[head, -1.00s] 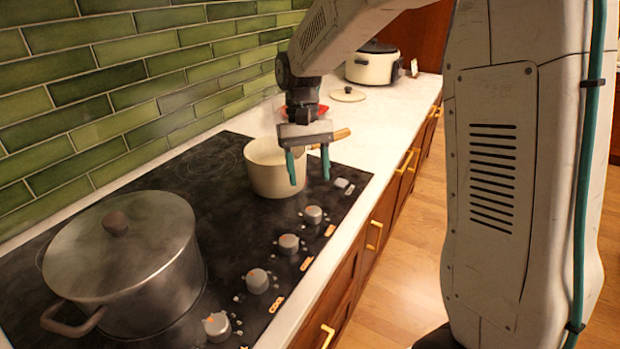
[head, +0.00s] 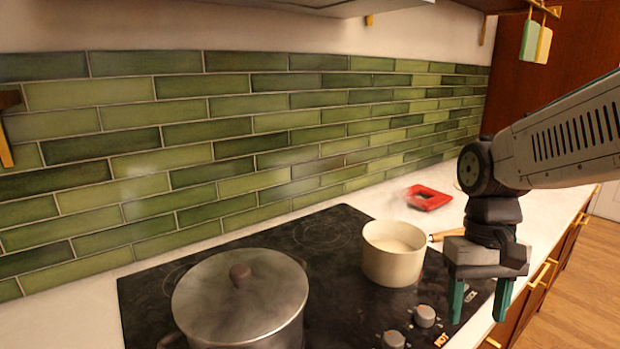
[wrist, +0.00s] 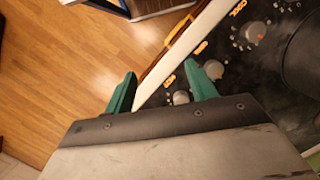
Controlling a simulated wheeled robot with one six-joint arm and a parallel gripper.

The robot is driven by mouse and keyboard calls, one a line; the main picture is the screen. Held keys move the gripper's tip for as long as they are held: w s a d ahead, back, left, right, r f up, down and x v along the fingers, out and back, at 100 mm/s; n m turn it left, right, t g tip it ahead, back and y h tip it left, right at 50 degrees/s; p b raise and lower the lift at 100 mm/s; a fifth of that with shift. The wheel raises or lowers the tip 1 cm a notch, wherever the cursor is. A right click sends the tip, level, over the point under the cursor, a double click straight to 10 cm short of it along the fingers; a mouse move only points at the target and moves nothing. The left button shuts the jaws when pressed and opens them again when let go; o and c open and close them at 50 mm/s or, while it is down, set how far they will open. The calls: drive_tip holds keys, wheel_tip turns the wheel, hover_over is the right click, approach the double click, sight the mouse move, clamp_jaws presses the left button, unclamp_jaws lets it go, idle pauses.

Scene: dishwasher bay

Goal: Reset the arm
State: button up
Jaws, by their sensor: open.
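My gripper (head: 481,301) is at the right of the head view, pointing down with its two green fingers apart and nothing between them. It hangs over the front right edge of the stove, to the right of the cream saucepan. In the wrist view, the open fingers (wrist: 160,92) show above the counter's front edge, with wood floor to the left and stove knobs to the right. My arm reaches in from the right edge of the head view.
A cream saucepan (head: 393,262) and a large lidded steel pot (head: 240,305) stand on the black stove (head: 150,298). A red dish (head: 428,197) lies on the counter behind. Control knobs (head: 425,316) line the stove front. The floor (head: 585,270) at right looks clear.

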drive_tip(key=s+d+r+t, duration=0.1)
drive_tip(key=s+r+t, duration=0.2)
drive_tip(key=s, duration=0.8)
drive_tip(key=shift+s+t, duration=0.2)
drive_tip(key=shift+t, duration=0.3)
